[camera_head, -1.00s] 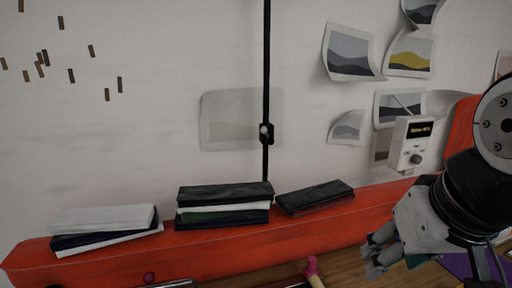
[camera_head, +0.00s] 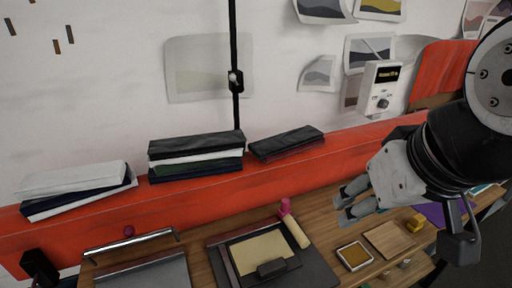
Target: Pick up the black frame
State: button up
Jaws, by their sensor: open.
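A black frame (camera_head: 236,261) lies on the wooden table at the bottom of the head view. It borders a beige sheet, and a dark block (camera_head: 272,268) sits over its front edge. The frame rests on a larger dark board (camera_head: 312,268). My gripper (camera_head: 344,207) is open and empty. In the picture it is up and to the right of the frame, clear of it, with its fingers pointing left.
A metal bar device (camera_head: 130,246) stands on the left. An ink pad (camera_head: 354,256), wooden board (camera_head: 388,240) and yellow block (camera_head: 415,222) are at right. Book stacks (camera_head: 196,155) line the red ledge (camera_head: 200,199) behind.

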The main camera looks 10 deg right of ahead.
aim_at(260, 258)
jog(key=k+j+z, duration=0.15)
jog(key=j, duration=0.2)
jog(key=k+j+z, duration=0.15)
jog(key=j, duration=0.25)
jog(key=j+z, duration=0.15)
jog(key=j, duration=0.2)
jog(key=k+j+z, duration=0.15)
jog(key=k+j, duration=0.1)
jog(key=j, duration=0.05)
